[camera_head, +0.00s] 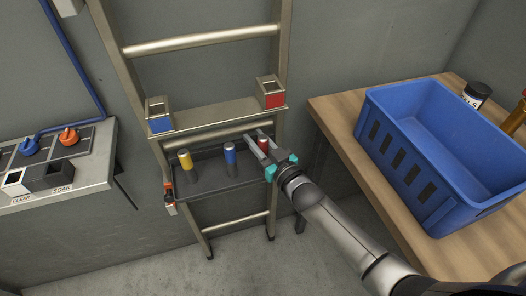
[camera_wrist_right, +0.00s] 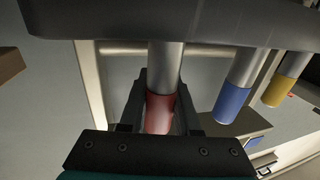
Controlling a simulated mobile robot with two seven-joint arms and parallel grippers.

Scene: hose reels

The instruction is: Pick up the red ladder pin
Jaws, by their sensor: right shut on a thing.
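The red ladder pin (camera_head: 263,145) is at the right end of a dark shelf (camera_head: 210,182) on the ladder. My right gripper (camera_head: 258,146) is shut on its red part. In the right wrist view the pin's red part (camera_wrist_right: 160,113) is between the two fingers (camera_wrist_right: 161,110), with its silver part extending toward the dark shelf edge. I cannot tell whether the pin has left the shelf. A blue pin (camera_head: 230,153) and a yellow pin (camera_head: 185,158) stand on the same shelf, left of the red one. My left gripper is not in view.
The ladder (camera_head: 207,119) leans at the wall, with a blue-marked socket (camera_head: 159,124) and a red-marked socket (camera_head: 272,101) on its upper step. A blue crate (camera_head: 403,158) stands on a wooden table (camera_head: 335,115) at right. A switch shelf (camera_head: 95,175) is at left.

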